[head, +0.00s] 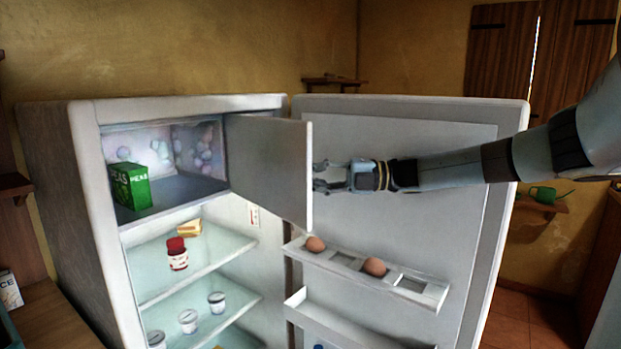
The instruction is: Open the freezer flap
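The freezer flap (272,168) is a pale panel hinged on the right side of the freezer compartment (180,190). It stands open, swung out towards me. Inside the compartment is a green box (130,186) of peas. My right gripper (320,176) comes in from the right and is just right of the flap's free edge. Its fingers are apart with nothing between them. I cannot tell whether a fingertip touches the flap. My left gripper is not in view.
The fridge door (480,135) stands wide open behind my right arm. Its egg shelf (430,291) holds two eggs. Inside are a red-capped jar (177,254), a cheese wedge (189,228) and several small pots. A watering can (543,194) stands on a right wall shelf.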

